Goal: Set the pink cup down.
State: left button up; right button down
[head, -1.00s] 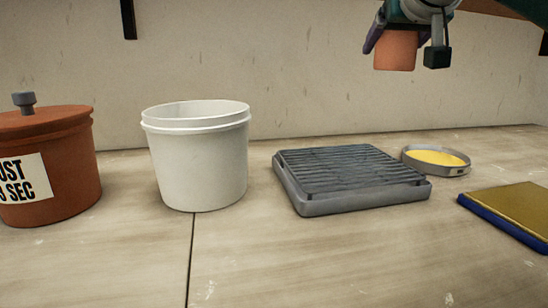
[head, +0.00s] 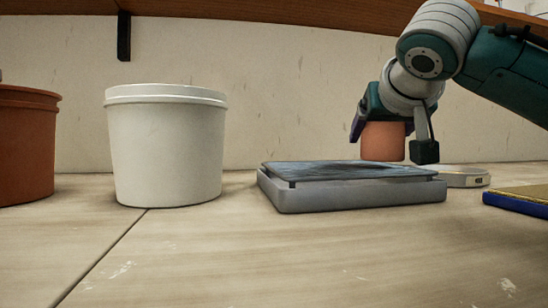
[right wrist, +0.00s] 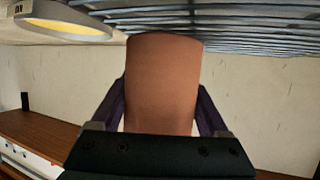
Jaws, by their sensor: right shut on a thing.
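The pink cup (head: 383,141) is held by my right gripper (head: 392,138) in the head view, just above the back right part of a grey slatted rack tray (head: 350,197). The slats of the rack (right wrist: 220,18) show close beyond the cup's end. Whether the cup touches the slats is not clear. My left gripper is out of view.
A white bucket (head: 168,150) stands left of the rack, and a brown-red pot (head: 22,150) at the far left edge. A round dish with yellow inside (right wrist: 70,22) lies behind the rack's right side. A blue-edged yellow pad (head: 520,203) lies at right. The front of the table is clear.

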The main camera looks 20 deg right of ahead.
jog(key=shift+d+f, duration=0.1)
jog(key=shift+f, duration=0.45)
jog(key=shift+d+r, duration=0.1)
jog(key=shift+r, duration=0.1)
jog(key=shift+f, duration=0.1)
jog(key=shift+a+f, duration=0.15)
jog(key=shift+a, duration=0.05)
grip_release()
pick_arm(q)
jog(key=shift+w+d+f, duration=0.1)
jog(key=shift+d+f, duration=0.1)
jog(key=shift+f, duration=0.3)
